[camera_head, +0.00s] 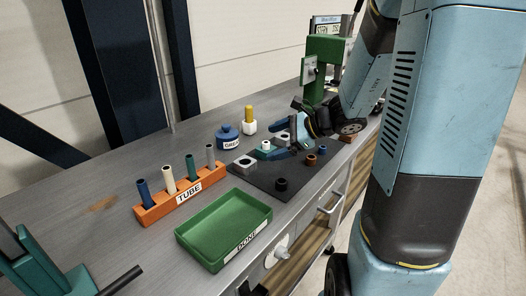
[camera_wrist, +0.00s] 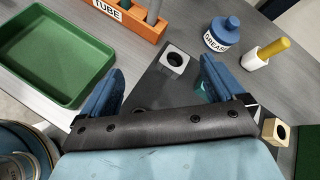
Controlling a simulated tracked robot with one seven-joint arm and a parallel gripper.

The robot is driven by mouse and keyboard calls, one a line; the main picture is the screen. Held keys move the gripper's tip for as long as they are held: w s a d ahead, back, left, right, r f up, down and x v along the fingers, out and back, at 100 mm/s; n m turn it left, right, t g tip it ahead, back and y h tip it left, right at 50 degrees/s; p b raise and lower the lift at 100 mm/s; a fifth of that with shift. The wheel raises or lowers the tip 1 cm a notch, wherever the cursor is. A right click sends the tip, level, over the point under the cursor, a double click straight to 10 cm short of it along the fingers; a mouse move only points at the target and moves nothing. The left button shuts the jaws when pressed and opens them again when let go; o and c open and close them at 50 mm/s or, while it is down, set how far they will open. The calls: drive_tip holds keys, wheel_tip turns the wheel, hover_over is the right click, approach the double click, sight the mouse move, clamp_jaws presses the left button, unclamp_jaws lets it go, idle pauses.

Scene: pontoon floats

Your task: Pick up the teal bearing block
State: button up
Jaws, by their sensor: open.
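The teal bearing block (camera_head: 265,147) sits on the dark mat (camera_head: 262,178) on the bench, close to the tips of my gripper (camera_head: 281,139). In the wrist view only a bit of teal (camera_wrist: 206,93) shows beside the right finger, and the rest is hidden behind that finger. My gripper is open, and its two blue fingers stand wide apart in the wrist view (camera_wrist: 160,85). Nothing shows held between them. I cannot tell whether a finger touches the block.
A grey block (camera_head: 244,163) stands left of the teal one; it shows between the fingers in the wrist view (camera_wrist: 175,59). A black ring (camera_head: 281,184) lies on the mat. A green tray (camera_head: 222,228), an orange tube rack (camera_head: 180,196) and a blue grease pot (camera_head: 228,138) stand nearby.

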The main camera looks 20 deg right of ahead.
sight(269, 147)
drive_tip(key=w+d+f+m+t, duration=0.1)
drive_tip(key=w+d+f+m, duration=0.1)
drive_tip(key=d+m, duration=0.1)
drive_tip(key=w+d+f+m+t+h, duration=0.1)
drive_tip(key=w+d+f+m+t, duration=0.1)
drive_tip(key=d+f+m, duration=0.1)
drive_tip(key=w+d+f+m+t+h, duration=0.1)
drive_tip(key=w+d+f+m, duration=0.1)
drive_tip(key=w+d+m, duration=0.1)
drive_tip(key=shift+d+f+m+t, duration=0.15)
drive_tip(key=shift+f+m+t, duration=0.15)
drive_tip(key=shift+m, duration=0.1)
drive_tip(key=shift+w+f, duration=0.1)
drive_tip(key=shift+w, duration=0.15)
drive_tip(key=x, duration=0.8)
drive_tip(key=shift+x, duration=2.75)
drive_tip(key=shift+s+f, duration=0.15)
drive_tip(key=c, duration=1.3)
drive_tip(key=shift+o, duration=0.2)
drive_tip(key=shift+r, duration=0.2)
